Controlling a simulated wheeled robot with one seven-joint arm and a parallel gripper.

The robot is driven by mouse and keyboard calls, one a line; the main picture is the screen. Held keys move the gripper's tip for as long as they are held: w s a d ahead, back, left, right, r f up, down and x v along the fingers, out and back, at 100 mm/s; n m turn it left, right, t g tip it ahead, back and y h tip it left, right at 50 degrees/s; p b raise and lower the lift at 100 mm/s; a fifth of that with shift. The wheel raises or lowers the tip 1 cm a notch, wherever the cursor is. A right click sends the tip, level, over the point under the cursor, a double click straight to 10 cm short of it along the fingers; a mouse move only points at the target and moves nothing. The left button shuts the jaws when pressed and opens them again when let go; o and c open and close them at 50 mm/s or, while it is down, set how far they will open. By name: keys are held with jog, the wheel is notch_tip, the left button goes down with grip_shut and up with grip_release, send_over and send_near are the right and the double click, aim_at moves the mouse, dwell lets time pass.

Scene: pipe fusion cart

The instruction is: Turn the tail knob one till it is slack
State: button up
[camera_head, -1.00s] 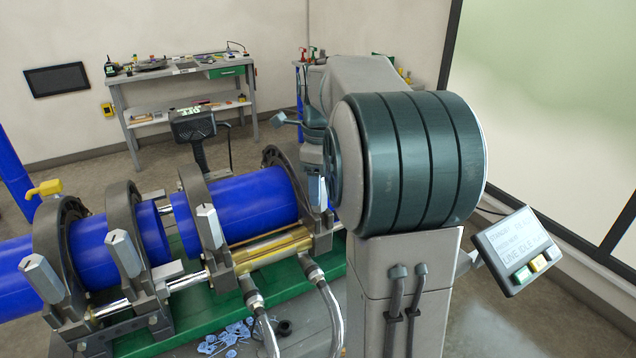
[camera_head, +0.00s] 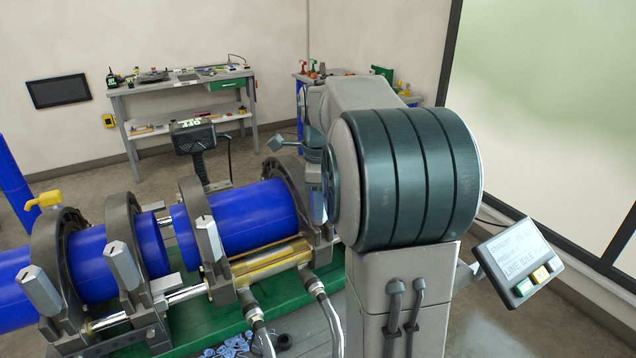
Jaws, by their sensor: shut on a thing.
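A pipe fusion machine holds blue pipe in several dark ring clamps, with tall grey knobs along the near side. The rightmost clamp (camera_head: 288,175) stands beside my arm. My gripper (camera_head: 315,186) points down at this clamp's near side, mostly hidden behind my big arm joint. It is shut on the knob there, which I take to be tail knob one; the knob is barely visible. The other knobs stand free: one on the next clamp to the left (camera_head: 209,240), one further left (camera_head: 126,266) and one at the far left (camera_head: 42,290).
Blue pipe (camera_head: 245,215) runs through the clamps, with a gap between its two parts. Hoses (camera_head: 325,300) rise in front of the green bed (camera_head: 195,322). A control screen (camera_head: 518,262) is at right. A workbench (camera_head: 180,88) stands against the back wall.

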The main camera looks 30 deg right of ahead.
jog(key=shift+n, duration=0.3)
jog(key=shift+n+p, duration=0.4)
jog(key=shift+n, duration=1.1)
jog(key=shift+n+p, duration=0.35)
jog(key=shift+n, duration=1.15)
jog(key=shift+w+n+p, duration=0.1)
jog(key=shift+n+p, duration=0.2)
jog(key=shift+n, duration=1.2)
